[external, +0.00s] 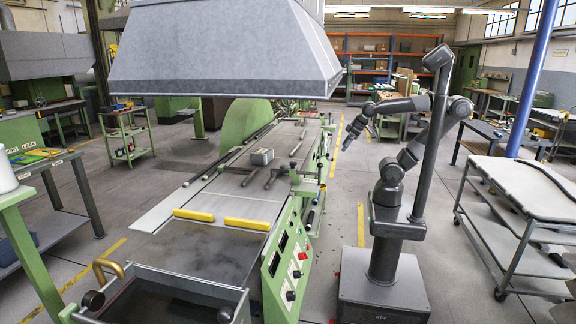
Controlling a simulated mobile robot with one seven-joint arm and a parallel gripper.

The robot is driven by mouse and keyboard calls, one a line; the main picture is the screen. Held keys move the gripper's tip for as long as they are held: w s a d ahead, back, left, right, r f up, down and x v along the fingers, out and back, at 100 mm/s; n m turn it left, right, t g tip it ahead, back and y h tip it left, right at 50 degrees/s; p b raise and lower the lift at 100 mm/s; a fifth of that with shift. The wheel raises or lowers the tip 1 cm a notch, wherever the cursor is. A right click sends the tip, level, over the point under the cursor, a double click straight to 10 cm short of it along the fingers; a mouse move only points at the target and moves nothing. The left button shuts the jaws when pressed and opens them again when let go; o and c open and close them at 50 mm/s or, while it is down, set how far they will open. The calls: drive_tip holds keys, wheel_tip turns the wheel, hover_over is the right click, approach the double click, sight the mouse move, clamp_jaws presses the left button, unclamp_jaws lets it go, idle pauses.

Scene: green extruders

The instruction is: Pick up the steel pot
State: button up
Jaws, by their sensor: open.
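A small, grey, metallic, box-like object (262,157) sits on the long machine bed, near its middle. It is the most pot-like thing in the external view, but it is too small to tell for sure that it is the steel pot. My gripper (349,141) is open and points down in the air, to the right of the machine bed. It is well apart from the grey object, and nothing shows between its fingers.
Dark metal rods (296,148) lie on the bed near the object. Two yellow bars (246,223) lie closer to the camera. A large grey hood (225,60) hangs above the bed. A grey cart (525,187) stands at right. Floor between machine and cart is partly free.

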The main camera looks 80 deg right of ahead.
drive_tip(key=shift+o, duration=0.4)
drive_tip(key=n+g, duration=0.2)
drive_tip(key=g, duration=0.4)
hover_over(285, 168)
drive_tip(key=f, duration=0.6)
drive_tip(key=d+f, duration=0.1)
drive_tip(key=f, duration=0.2)
drive_tip(key=shift+s+f, duration=0.2)
drive_tip(key=shift+s, duration=0.05)
drive_tip(key=shift+w+a+f, duration=0.15)
drive_tip(key=shift+w+f, duration=0.05)
drive_tip(key=shift+f, duration=0.4)
wheel_tip(285, 168, down, 6)
drive_tip(key=shift+f, duration=0.15)
